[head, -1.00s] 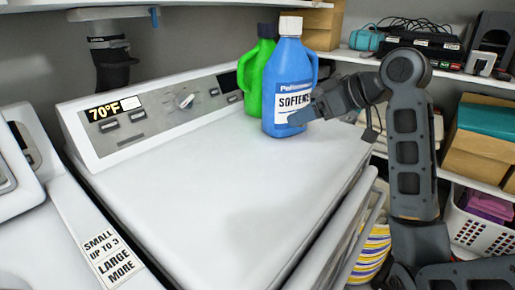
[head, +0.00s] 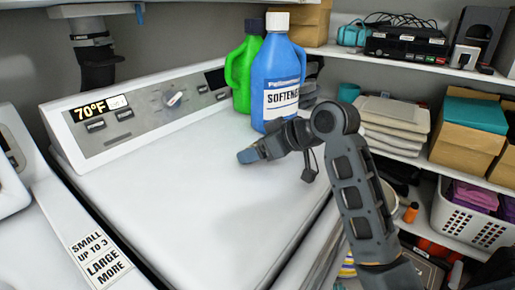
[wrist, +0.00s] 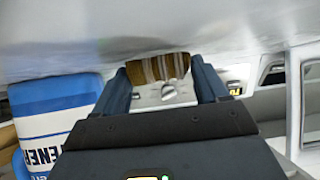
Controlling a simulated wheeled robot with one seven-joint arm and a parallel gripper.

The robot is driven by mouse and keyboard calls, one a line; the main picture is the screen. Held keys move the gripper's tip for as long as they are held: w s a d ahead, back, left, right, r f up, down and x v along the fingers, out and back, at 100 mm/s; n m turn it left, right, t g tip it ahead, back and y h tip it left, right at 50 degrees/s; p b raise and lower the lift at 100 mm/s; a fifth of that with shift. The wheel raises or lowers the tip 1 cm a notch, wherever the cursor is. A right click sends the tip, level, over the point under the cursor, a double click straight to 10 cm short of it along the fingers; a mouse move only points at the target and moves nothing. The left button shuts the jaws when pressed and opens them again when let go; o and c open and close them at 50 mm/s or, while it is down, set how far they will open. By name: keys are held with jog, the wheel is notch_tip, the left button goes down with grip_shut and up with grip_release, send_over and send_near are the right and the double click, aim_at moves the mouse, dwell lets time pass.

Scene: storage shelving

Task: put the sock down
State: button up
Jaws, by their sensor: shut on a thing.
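My gripper (head: 246,156) is low over the white machine top (head: 190,200), in front of the blue softener bottle and a little to its left. In the wrist view my gripper (wrist: 160,78) is shut on a brown sock (wrist: 158,68) with pale stripes, held between the fingertips. The white surface shows close to the sock there; I cannot tell whether they touch. In the head view the sock is not discernible at the fingertips.
The blue softener bottle (head: 278,75) and a green bottle (head: 243,70) stand at the back right of the machine top. Its middle and left are clear. A control panel (head: 140,115) runs along the back. Shelves with a white basket (head: 470,218) are at right.

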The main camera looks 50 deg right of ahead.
jog(key=o, duration=0.7)
jog(key=shift+c, duration=0.2)
jog(key=o, duration=0.4)
jog(key=shift+o, duration=0.2)
